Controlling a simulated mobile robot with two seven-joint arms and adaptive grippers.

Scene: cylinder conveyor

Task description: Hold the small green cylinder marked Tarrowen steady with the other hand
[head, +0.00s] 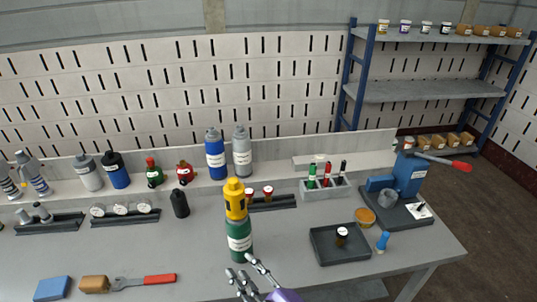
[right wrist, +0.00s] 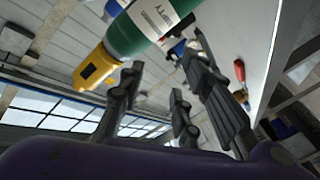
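A green cylinder (head: 239,240) with a white label stands upright at the front middle of the bench, with a yellow device (head: 235,198) on its top. The label is too small to read for certain. My right gripper (head: 250,268) is just in front of the cylinder's base, fingers spread, with nothing between them. In the right wrist view the green cylinder (right wrist: 142,27) and the yellow device (right wrist: 95,68) show beyond the spread fingers (right wrist: 165,100), which look apart from the cylinder. My left gripper is not in view.
Blue (head: 215,160) and grey (head: 242,158) bottles stand behind, with a black bottle (head: 180,204) to the left. A dark tray (head: 325,258), a rack (head: 340,190) and a blue press (head: 408,178) are to the right. A red-handled tool (head: 160,280) lies front left.

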